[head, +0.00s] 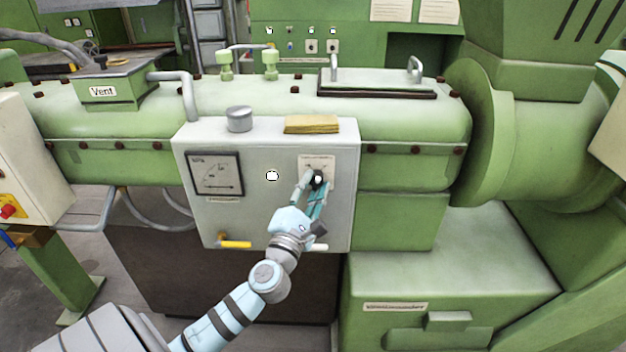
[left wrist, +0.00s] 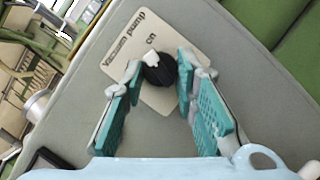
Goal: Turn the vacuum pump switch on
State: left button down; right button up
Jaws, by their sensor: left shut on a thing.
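The vacuum pump switch (head: 318,179) is a round black knob with a white mark, on the right half of the grey control panel (head: 240,215). In the left wrist view the switch (left wrist: 161,70) sits on a pale plate (left wrist: 125,60) reading "Vacuum pump" and "on". Its white mark lies on the upper-left side of the knob, near the word "on"; its exact setting is hard to tell. My left gripper (head: 315,186) has its teal-padded fingers on both sides of the knob, shut on it. My right gripper is in neither view.
A dial gauge (head: 215,174) is left of the switch, with a white button (head: 272,175) between them. A yellow handle (head: 236,244) sticks out below. A yellow pad (head: 311,124) and a grey cylinder (head: 240,118) sit on top of the panel box.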

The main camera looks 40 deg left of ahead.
pick_arm(q)
jog(key=shift+r+m+g+h, duration=0.1)
jog(key=shift+m+g+h, duration=0.2)
jog(key=shift+m, duration=0.7)
jog(key=shift+r+m+g+h, duration=0.1)
jog(key=shift+m+h, duration=0.3)
jog(key=shift+m, duration=0.6)
jog(key=c, duration=1.3)
grip_release()
jog(key=shift+f, duration=0.1)
jog(key=v, duration=1.2)
jog(key=shift+a, duration=0.1)
